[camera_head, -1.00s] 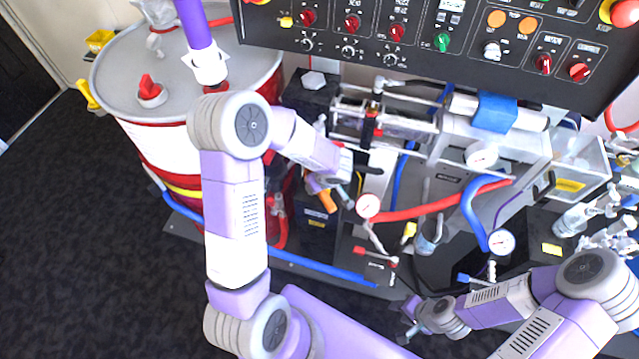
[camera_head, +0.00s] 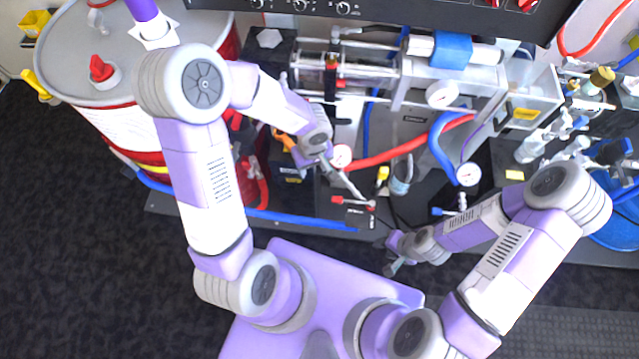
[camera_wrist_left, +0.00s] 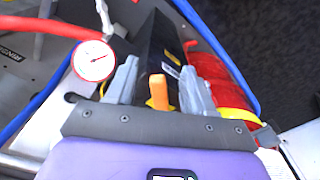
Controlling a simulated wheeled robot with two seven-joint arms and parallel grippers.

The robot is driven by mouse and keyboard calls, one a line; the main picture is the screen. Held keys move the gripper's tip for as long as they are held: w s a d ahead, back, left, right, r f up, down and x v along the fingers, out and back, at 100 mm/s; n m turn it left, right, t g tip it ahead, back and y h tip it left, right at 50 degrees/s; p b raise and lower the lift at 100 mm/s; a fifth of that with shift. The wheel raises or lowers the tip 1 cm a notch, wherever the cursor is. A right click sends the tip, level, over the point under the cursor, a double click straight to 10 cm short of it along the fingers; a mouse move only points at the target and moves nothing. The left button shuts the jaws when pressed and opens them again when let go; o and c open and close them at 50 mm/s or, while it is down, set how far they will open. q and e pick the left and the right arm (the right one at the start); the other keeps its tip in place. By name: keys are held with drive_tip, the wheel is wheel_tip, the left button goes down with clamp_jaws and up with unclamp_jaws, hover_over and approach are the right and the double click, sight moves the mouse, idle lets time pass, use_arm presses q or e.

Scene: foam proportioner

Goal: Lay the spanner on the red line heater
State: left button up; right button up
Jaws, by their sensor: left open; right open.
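I cannot clearly make out the spanner. An orange piece (camera_head: 285,138) shows left of my left gripper (camera_head: 325,172) in the head view; an orange piece with a yellow lower part (camera_wrist_left: 160,91) is between the spread fingers in the wrist view. I cannot tell whether it is the spanner. My left gripper (camera_wrist_left: 159,86) is open, and no contact with the piece is visible. A dark labelled box (camera_head: 291,178), perhaps the red line heater, stands below it and also shows in the wrist view (camera_wrist_left: 160,40). My right gripper (camera_head: 393,262) is open, with no object visible in it.
A red and white drum (camera_head: 100,125) stands at the left. A gauge (camera_head: 340,156), a red hose (camera_head: 400,150) and a small red-handled valve (camera_head: 352,201) are close to my left gripper. The black control panel (camera_head: 400,8) overhangs the back. Dark floor is clear at lower left.

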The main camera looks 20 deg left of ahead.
use_arm(q)
drive_tip(key=s+d+f+m+h, duration=0.2)
drive_tip(key=s+d+f+m, duration=0.1)
drive_tip(key=s+f, duration=0.2)
drive_tip(key=s+d+f+m+h, duration=0.2)
drive_tip(key=s+d+f, duration=0.2)
drive_tip(key=f, duration=0.6)
drive_tip(key=shift+s+m+h, duration=0.3)
drive_tip(key=shift+s+m, duration=0.1)
drive_tip(key=shift+s, duration=0.05)
drive_tip(key=shift+d, duration=0.1)
drive_tip(key=shift+r+p, duration=0.9)
drive_tip(key=shift+p, duration=0.1)
